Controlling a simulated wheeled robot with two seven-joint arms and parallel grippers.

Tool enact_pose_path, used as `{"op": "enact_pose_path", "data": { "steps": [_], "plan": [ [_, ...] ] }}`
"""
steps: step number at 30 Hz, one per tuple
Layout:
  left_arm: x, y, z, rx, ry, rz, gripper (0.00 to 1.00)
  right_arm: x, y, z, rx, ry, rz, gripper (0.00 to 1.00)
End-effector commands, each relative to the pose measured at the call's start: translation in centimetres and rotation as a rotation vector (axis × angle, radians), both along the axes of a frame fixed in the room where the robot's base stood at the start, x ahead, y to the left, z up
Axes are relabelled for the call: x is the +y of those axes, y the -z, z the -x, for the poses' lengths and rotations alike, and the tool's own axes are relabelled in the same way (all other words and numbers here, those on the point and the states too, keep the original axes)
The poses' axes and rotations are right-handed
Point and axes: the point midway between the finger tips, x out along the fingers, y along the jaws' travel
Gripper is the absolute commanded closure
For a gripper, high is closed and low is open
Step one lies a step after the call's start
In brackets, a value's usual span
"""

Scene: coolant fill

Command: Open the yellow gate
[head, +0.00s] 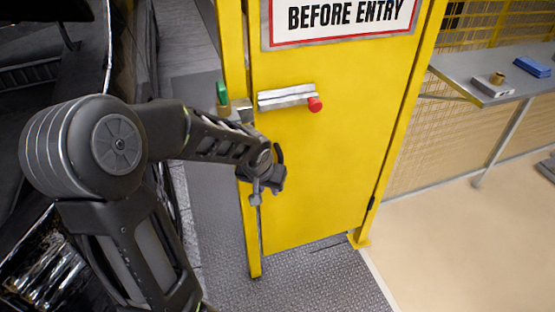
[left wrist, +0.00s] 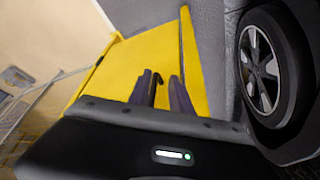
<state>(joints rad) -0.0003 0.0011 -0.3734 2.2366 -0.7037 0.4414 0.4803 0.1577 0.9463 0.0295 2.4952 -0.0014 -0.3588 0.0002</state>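The yellow gate (head: 325,160) stands closed in its yellow frame in the head view, and it also shows in the left wrist view (left wrist: 125,68). A silver latch bar (head: 286,97) with a red knob (head: 315,104) is on its upper left part. My left gripper (head: 265,190) is in front of the gate's left edge, below the latch. In the left wrist view its two dark fingers (left wrist: 162,92) are apart with nothing between them. A small dark hooked part shows just beyond the fingertips. I cannot tell whether the gripper touches the gate. My right gripper is not in view.
A grey shelf (head: 490,80) with a blue item (head: 532,67) stands at the right before yellow mesh. A car wheel (left wrist: 262,62) is right of my gripper in the left wrist view. The beige floor at right is largely clear.

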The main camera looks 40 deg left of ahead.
Motion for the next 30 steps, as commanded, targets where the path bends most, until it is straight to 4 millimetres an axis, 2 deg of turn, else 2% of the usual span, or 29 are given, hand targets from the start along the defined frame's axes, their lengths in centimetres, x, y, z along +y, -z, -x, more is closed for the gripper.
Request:
{"op": "enact_pose_path", "data": {
  "steps": [2, 11, 17, 23, 30],
  "plan": [
    [0.0, 0.2, 0.5, 0.017, -0.024, 0.007, 0.75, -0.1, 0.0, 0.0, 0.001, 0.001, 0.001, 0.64],
    [-0.1, 0.2, 0.4, 0.015, -0.028, 0.010, 0.75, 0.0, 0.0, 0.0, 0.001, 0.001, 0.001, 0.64],
    [0.3, 0.1, -0.5, 0.016, -0.027, 0.010, 0.75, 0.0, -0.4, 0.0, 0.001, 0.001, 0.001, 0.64],
    [1.3, 0.0, -3.1, 0.016, -0.028, 0.009, 0.75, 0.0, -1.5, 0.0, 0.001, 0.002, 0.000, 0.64],
    [3.3, 0.1, -8.3, 0.015, -0.028, 0.009, 0.75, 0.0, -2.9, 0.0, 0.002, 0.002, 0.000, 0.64]
  ]
}}
